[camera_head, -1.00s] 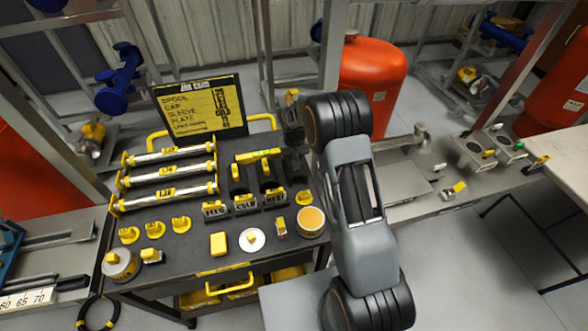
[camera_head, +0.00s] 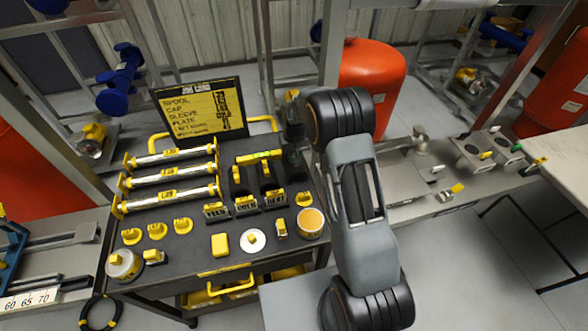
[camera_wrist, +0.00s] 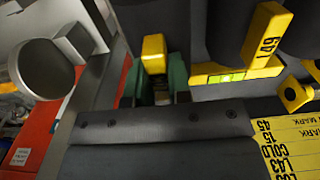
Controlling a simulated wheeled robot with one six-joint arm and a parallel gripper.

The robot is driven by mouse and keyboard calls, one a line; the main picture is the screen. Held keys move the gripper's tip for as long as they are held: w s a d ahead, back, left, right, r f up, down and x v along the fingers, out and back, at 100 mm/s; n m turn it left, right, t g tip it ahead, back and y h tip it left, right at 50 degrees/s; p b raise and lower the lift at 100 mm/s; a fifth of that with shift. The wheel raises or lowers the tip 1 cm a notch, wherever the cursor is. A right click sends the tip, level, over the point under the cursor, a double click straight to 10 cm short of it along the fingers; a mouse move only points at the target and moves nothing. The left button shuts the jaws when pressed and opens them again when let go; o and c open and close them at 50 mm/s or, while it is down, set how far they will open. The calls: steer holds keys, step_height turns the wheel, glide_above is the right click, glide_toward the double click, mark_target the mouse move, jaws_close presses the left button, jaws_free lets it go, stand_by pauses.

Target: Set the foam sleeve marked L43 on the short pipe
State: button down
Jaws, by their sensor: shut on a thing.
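My gripper (camera_wrist: 153,88) has green fingers, shut on a yellow tab (camera_wrist: 153,55) in the wrist view. Dark grey material lies beside and below the tab; it looks like a foam sleeve, but no mark is readable on it. In the head view my gripper is at the cart's back right, mostly hidden by my arm. Two dark sleeves with yellow tabs (camera_head: 237,178) (camera_head: 267,172) stand left of it. A yellow tag that seems to read L67 (camera_wrist: 268,40) shows right of my gripper. I cannot tell which pipe is the short pipe.
The cart (camera_head: 190,245) holds three rack-mounted steel spools (camera_head: 168,177), yellow-topped parts and a job board (camera_head: 200,110). An orange tank (camera_head: 372,75) stands behind. A grey bench with metal fittings (camera_head: 420,140) is at right.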

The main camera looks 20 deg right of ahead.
steer(key=shift+r+p, duration=1)
steer(key=shift+r, duration=1.15)
steer(key=shift+f, duration=0.1)
